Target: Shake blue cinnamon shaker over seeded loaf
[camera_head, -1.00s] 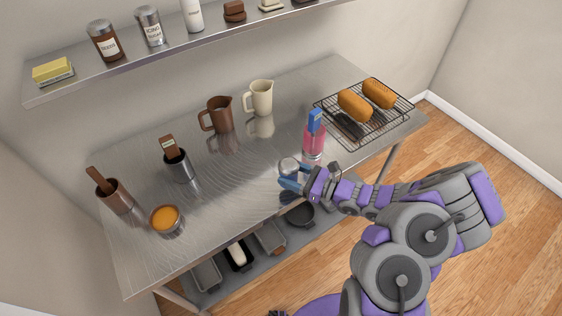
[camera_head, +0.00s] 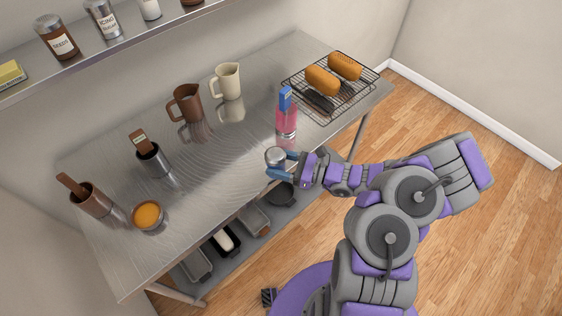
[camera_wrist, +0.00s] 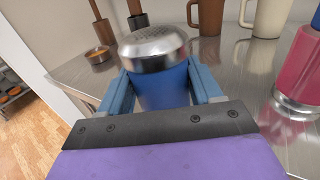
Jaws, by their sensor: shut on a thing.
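My gripper (camera_wrist: 165,88) is shut on the blue cinnamon shaker (camera_wrist: 163,88), which has a silver perforated lid and stands upright between the fingers in the wrist view. In the head view the shaker's silver top (camera_head: 275,156) shows at the table's front edge, with my gripper (camera_head: 281,164) around it; its blue body is mostly hidden. Two brown loaves lie on a black wire rack (camera_head: 303,104) at the table's right end: a front loaf (camera_head: 322,80) and a back loaf (camera_head: 345,66). I cannot tell from here which one is seeded.
A brown jug (camera_head: 187,103) and a cream jug (camera_head: 228,82) stand at the back. An orange-filled bowl (camera_head: 148,216) is at the left. The middle of the metal table is clear.

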